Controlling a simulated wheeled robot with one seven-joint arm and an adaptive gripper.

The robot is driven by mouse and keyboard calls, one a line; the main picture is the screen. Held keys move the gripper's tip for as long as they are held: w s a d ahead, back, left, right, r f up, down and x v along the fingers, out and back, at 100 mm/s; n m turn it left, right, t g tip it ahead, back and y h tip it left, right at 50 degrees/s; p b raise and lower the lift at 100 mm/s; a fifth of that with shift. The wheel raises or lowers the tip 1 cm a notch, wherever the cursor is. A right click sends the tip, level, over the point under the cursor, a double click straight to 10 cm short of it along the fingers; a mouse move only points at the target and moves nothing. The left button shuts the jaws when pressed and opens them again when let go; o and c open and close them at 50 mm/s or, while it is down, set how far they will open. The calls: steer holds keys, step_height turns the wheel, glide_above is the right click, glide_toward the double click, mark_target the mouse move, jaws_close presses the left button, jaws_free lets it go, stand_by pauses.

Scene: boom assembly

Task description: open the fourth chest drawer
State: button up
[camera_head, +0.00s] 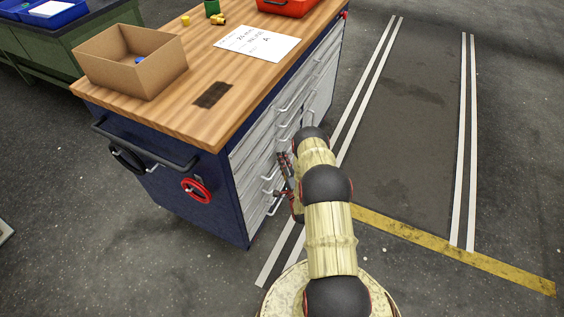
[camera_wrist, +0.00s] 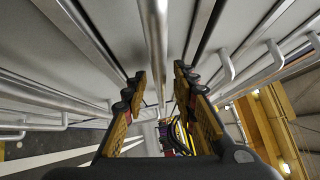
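The chest is a dark blue cabinet (camera_head: 215,215) with a wooden top and a stack of light grey drawers (camera_head: 246,160) on its right side, each with a metal bar handle. My gripper (camera_head: 284,166) is close to the drawer fronts, partly hidden by my arm. In the wrist view my gripper (camera_wrist: 160,80) is open, with one finger on each side of a drawer handle bar (camera_wrist: 155,35). Gaps show between the bar and both fingers. I cannot tell which drawer this handle belongs to. The drawers that show look closed.
A cardboard box (camera_head: 125,78), a paper sheet (camera_head: 257,43) and a red tray (camera_head: 284,7) lie on the top. Other drawer handles (camera_wrist: 272,62) run beside my fingers. The floor (camera_head: 400,140) right of the chest is clear, with white and yellow lines.

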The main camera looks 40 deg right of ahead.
steer(key=c, duration=0.3)
steer(key=c, duration=0.4)
jaws_close()
